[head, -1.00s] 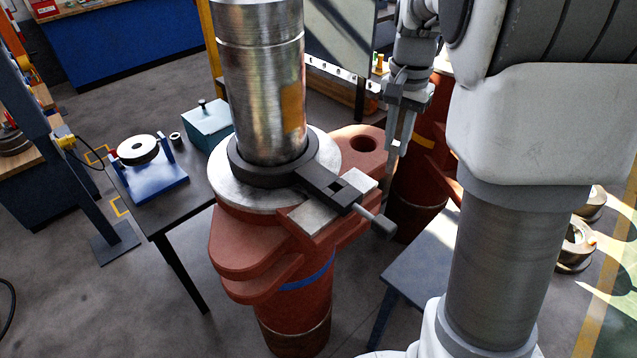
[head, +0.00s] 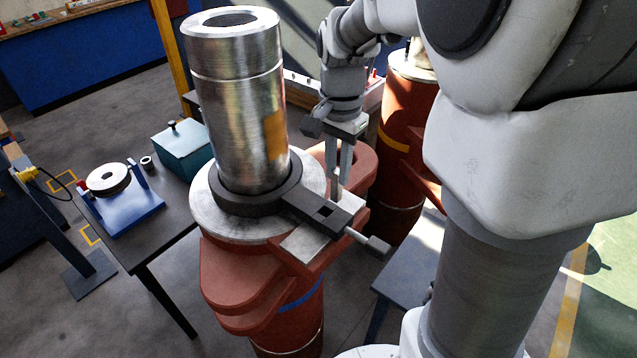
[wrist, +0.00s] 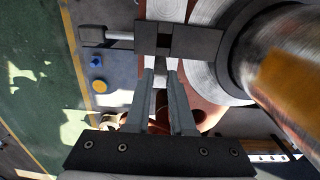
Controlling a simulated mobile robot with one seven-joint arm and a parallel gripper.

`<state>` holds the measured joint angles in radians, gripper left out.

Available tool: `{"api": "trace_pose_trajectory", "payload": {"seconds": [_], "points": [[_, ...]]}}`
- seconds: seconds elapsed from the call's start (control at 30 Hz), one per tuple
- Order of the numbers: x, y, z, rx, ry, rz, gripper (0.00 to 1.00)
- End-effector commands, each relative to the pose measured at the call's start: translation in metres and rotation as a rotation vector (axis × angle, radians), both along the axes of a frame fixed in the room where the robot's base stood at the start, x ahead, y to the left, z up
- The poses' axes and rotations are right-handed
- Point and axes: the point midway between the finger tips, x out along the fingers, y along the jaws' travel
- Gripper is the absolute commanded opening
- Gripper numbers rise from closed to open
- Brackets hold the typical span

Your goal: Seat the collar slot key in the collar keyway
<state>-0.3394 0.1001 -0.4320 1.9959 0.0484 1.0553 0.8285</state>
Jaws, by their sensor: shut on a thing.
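The dark collar (head: 233,202) sits around the base of a large steel cylinder. Its block-like arm reaches to the front right and has the rectangular keyway (head: 326,211) in its top; the keyway also shows in the wrist view (wrist: 163,42). My gripper (head: 338,172) points down just behind the collar arm, shut on the small grey slot key (head: 337,190). The key's lower end is close to the arm's far edge, beside the keyway and not in it. In the wrist view my fingertips (wrist: 160,72) lie just below the keyway; the key between them shows only partly.
The steel cylinder (head: 238,100) rises tall to the left of my gripper. A dark table (head: 150,232) at left bears a blue stand and a teal box (head: 184,150).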

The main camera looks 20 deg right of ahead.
Motion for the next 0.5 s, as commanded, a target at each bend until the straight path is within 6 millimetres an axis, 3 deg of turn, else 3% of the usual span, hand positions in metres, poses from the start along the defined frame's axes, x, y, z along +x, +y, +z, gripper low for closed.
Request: {"api": "trace_pose_trajectory", "payload": {"seconds": [0.2, 0.37, 0.5], "points": [[-0.013, 0.024, -0.016, 0.000, 0.000, 0.002, 0.00], [-0.015, 0.026, -0.021, 0.000, 0.004, 0.001, 0.00], [-0.016, 0.026, -0.043, -0.002, 0.010, -0.001, 0.00]]}}
